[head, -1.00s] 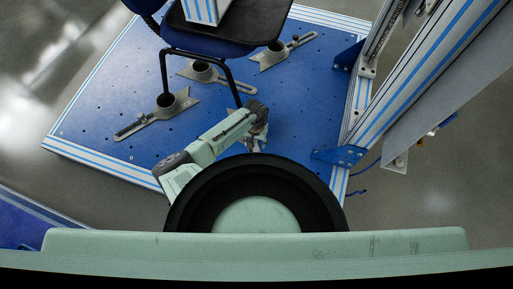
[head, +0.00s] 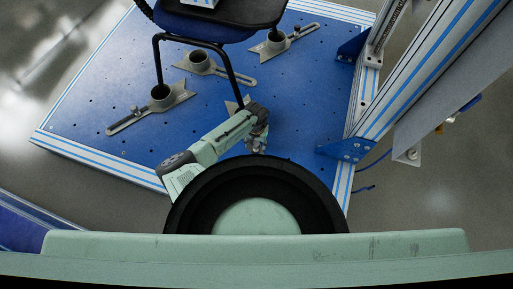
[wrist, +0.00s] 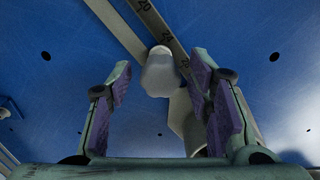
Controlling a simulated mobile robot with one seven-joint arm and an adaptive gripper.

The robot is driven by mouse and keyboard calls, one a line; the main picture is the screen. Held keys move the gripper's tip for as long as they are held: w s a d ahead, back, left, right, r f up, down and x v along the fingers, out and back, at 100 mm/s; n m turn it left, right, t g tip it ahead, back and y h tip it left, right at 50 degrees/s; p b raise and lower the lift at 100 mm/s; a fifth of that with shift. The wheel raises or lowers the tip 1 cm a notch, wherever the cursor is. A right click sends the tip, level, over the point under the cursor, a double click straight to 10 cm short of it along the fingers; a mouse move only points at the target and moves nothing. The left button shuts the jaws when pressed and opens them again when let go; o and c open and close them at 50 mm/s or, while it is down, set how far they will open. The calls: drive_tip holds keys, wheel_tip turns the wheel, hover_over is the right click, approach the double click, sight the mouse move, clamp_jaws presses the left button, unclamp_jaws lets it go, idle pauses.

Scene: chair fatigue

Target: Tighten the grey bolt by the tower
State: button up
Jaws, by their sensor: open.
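A light grey bolt head or knob (wrist: 159,73) shows in the wrist view, on a flat metal bar marked with numbers (wrist: 165,30). It sits between and just beyond the two purple-padded fingers of my gripper (wrist: 165,105). The gripper is open, with no finger visibly touching the bolt. A grey cylinder (wrist: 186,122) stands close beside the bolt, partly hidden by the right finger. In the head view my gripper (head: 257,145) is low over the blue plate's near side. A clamp part (head: 236,106) shows beside my wrist; the bolt itself is not clear there.
The blue perforated plate (head: 110,85) carries several similar clamps, such as the left one (head: 150,106). A chair (head: 205,28) with black legs stands over them. A metal frame tower (head: 385,80) with blue brackets (head: 345,150) rises at the right.

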drive_tip(key=n, duration=0.3)
drive_tip(key=shift+n, duration=0.5)
drive_tip(key=n, duration=0.4)
drive_tip(key=shift+c, duration=0.4)
